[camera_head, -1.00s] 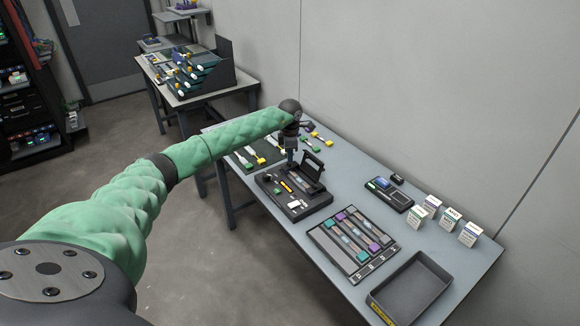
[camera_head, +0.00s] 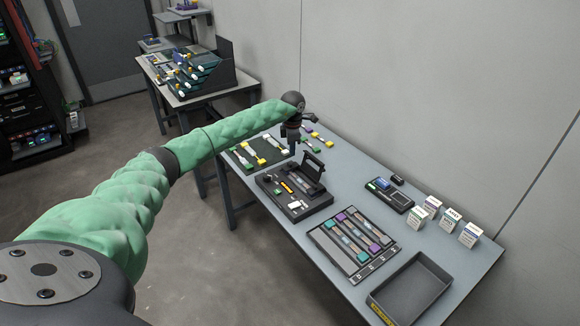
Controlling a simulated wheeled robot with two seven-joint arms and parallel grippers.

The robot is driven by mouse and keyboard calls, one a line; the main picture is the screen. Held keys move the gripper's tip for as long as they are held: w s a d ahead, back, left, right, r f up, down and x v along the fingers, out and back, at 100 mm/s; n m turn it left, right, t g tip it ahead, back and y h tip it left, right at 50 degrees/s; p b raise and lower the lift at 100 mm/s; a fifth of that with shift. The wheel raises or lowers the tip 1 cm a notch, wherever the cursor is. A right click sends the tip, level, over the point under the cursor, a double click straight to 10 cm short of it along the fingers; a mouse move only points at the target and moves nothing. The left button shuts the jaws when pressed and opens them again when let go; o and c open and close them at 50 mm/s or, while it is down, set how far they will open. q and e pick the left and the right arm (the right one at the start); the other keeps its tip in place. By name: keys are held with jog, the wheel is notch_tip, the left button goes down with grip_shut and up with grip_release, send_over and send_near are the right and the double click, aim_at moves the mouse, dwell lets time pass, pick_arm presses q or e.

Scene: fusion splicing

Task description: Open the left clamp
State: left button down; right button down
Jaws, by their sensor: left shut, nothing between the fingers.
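The black splicing unit (camera_head: 309,206) sits on the grey table with its lid (camera_head: 313,165) standing up at the back. Small parts, some yellow and some white, lie in its top. The left clamp is too small to tell apart from them. My left gripper (camera_head: 292,153) points down just above and behind the left end of the unit, clear of its surface as far as I can tell. It is shut and empty. My right gripper is not in view.
A tray of coloured strips (camera_head: 318,235) and an empty dark bin (camera_head: 448,277) lie to the right. A small device (camera_head: 388,196) and several white boxes (camera_head: 470,234) stand farther back. Coloured connectors on a mat (camera_head: 240,160) lie left of the unit. A wall runs behind the table.

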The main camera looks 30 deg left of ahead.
pick_arm(q)
notch_tip(320, 180, up, 6)
jog(key=w, duration=0.2)
jog(key=shift+d+f+p, duration=0.15)
jog(key=shift+d+p, duration=0.2)
jog(key=shift+d, duration=0.05)
dwell(1.0)
